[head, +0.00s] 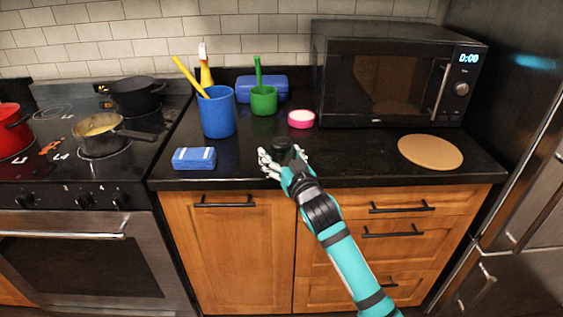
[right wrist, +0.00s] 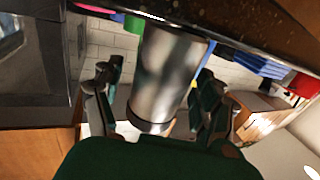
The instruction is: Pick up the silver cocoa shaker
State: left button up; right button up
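The silver cocoa shaker (right wrist: 165,75) is a shiny metal cylinder in the middle of the right wrist view, which is turned upside down. In the head view only its dark top (head: 281,146) shows, near the counter's front edge; the gripper hides most of its body. My right gripper (head: 280,158) is at the shaker, with fingers on both sides of it. In the right wrist view the fingers (right wrist: 158,90) are spread, with a gap showing at the left finger. Contact on the right side is unclear. My left gripper is not in view.
The stove (head: 60,150) is left.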

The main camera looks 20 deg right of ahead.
jog(key=c, duration=1.2)
